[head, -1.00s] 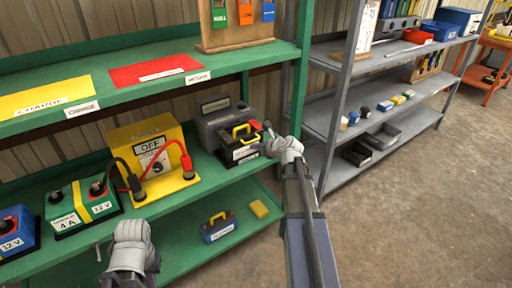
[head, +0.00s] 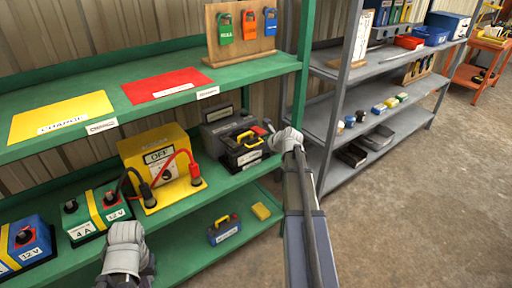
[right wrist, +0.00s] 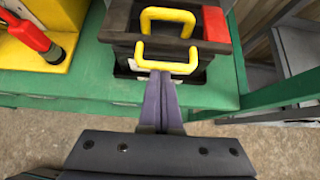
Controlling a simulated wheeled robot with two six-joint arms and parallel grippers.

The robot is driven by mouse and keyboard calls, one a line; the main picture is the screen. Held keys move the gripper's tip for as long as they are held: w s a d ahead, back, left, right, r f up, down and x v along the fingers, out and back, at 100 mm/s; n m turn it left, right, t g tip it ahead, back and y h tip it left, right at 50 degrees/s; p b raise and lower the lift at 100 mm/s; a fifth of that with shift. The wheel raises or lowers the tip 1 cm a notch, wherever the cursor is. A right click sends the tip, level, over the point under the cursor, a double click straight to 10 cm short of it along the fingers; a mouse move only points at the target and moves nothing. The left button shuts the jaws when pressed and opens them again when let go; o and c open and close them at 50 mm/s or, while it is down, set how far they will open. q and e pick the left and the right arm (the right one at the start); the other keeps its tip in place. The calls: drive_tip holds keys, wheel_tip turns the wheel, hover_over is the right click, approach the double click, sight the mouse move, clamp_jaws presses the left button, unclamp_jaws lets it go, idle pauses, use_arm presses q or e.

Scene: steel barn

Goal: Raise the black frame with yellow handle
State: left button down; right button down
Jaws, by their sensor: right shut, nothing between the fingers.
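The black frame (head: 240,148) with a yellow handle (head: 249,140) sits on the middle green shelf, at a dark battery-like box. In the right wrist view the black frame (right wrist: 120,50) shows close up, with a yellow handle (right wrist: 166,59) at its front and a second yellow loop behind it. My right gripper (right wrist: 161,78) is shut and empty, its fingertips at the lower edge of the front handle; I cannot tell whether they touch. In the head view my right gripper (head: 271,128) is right of the frame. My left gripper (head: 125,255) is low left, fingers hidden.
The yellow charger box (head: 152,148) with black and red leads stands left of the frame. A grey box (head: 215,128) is behind it. The green upright (head: 297,85) is close to my right arm. A small blue case (head: 224,230) lies on the lower shelf.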

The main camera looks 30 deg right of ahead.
drive_tip(key=w+r+g+p, duration=0.2)
drive_tip(key=w+r+p, duration=0.3)
drive_tip(key=r+p, duration=0.5)
drive_tip(key=shift+g+p, duration=0.4)
drive_tip(key=shift+p, duration=1)
drive_tip(key=shift+a+r, duration=0.1)
drive_tip(key=shift+a, duration=0.05)
drive_tip(key=shift+s, duration=0.1)
